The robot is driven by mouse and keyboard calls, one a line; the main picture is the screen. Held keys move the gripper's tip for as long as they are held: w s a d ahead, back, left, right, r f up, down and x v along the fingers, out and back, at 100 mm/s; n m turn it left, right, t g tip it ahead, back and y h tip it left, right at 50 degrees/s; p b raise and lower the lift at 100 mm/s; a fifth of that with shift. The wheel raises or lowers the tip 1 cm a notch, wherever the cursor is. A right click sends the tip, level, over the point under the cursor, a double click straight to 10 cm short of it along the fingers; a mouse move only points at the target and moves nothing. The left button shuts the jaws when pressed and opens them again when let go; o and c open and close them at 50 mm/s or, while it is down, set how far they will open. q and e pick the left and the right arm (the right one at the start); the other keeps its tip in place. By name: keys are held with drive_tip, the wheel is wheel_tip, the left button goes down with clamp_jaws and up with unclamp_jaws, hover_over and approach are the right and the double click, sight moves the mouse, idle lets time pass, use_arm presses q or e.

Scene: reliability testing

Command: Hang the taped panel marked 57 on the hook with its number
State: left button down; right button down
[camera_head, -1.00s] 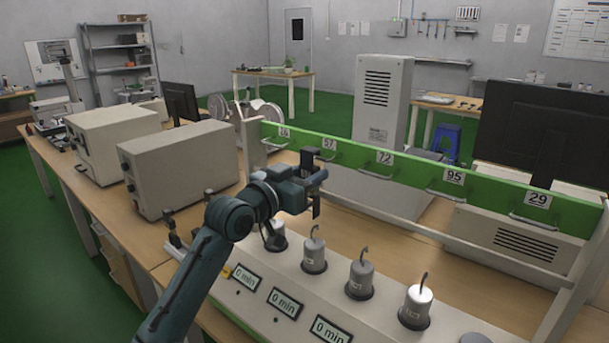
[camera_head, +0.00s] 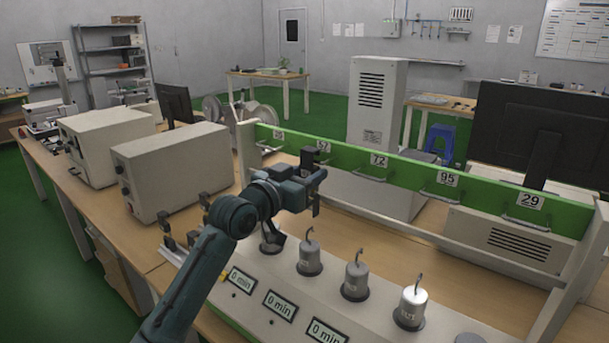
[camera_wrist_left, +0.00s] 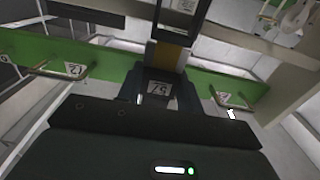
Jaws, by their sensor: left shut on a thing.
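My left gripper (camera_head: 313,182) is in front of the green rail (camera_head: 410,171), just below the label 57 (camera_head: 324,146) in the head view. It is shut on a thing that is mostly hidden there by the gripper. In the left wrist view a dark piece with a yellow-brown patch (camera_wrist_left: 170,58) shows between the fingers; I take it for the taped panel, but its number is not clear. A label that looks like 57 (camera_wrist_left: 158,88) shows close by. The hook under label 57 is partly hidden behind the gripper. My right gripper is not in view.
Other rail labels are 72 (camera_head: 379,160), 95 (camera_head: 447,179) and 29 (camera_head: 530,201), with wire hooks below. Several hooked metal cylinders, one of them bright (camera_head: 411,307), stand on the light console below the rail. Beige boxes (camera_head: 172,170) stand at left.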

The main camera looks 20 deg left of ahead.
use_arm(q)
drive_tip(key=shift+f, duration=0.15)
idle(0.4)
drive_tip(key=shift+f, duration=0.35)
drive_tip(key=shift+w+f, duration=0.1)
drive_tip(key=shift+f, duration=0.2)
idle(0.3)
drive_tip(key=c, duration=0.9)
unclamp_jaws()
drive_tip(key=shift+o, duration=0.2)
drive_tip(key=b+v, duration=0.2)
drive_tip(key=v, duration=1.1)
